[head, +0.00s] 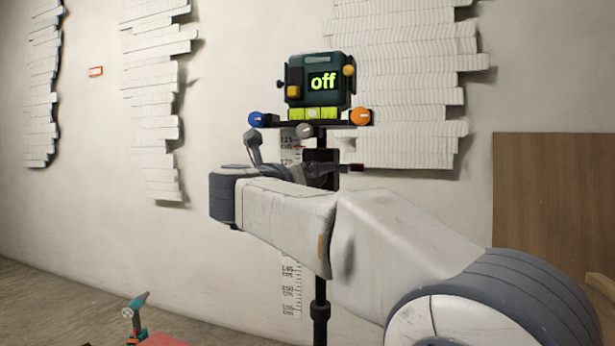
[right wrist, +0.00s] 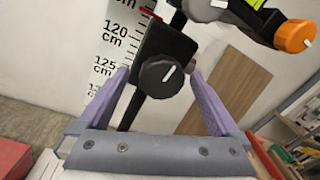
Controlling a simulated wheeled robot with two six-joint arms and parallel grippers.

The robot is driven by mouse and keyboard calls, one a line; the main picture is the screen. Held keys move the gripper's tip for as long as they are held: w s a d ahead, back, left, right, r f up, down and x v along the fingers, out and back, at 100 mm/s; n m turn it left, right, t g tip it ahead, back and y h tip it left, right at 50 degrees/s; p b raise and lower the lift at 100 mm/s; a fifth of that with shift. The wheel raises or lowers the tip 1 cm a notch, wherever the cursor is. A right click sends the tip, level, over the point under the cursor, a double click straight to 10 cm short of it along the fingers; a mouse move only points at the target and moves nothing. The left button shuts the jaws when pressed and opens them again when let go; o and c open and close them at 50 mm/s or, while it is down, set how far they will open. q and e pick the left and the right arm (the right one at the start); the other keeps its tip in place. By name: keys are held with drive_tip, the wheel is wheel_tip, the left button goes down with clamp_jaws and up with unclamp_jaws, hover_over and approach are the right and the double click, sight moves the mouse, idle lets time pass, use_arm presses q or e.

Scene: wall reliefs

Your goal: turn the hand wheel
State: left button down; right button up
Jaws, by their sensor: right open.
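A dark grey round knob with a white mark (right wrist: 161,77), which looks like the hand wheel, sits on a black block (right wrist: 150,48) on a stand in the right wrist view. My right gripper (right wrist: 158,82) is open, with its two purple fingers at either side of the wheel in the picture. I see a gap on both sides; how far the fingertips are from it in depth I cannot tell. In the head view my right arm comes in from the right, and I cannot make out the wheel there. My left gripper is not in view.
A dark device reading "off" (head: 323,82) stands above a shelf with a blue knob (head: 255,119), a grey knob (head: 304,130) and an orange knob (head: 360,117). White slatted reliefs (head: 405,80) hang on the wall. A drill (head: 135,312) shows low at the left.

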drive_tip(key=p+v, duration=0.1)
drive_tip(key=v, duration=0.9)
drive_tip(key=shift+s+p, duration=0.25)
drive_tip(key=shift+p, duration=0.1)
drive_tip(key=shift+a, duration=0.1)
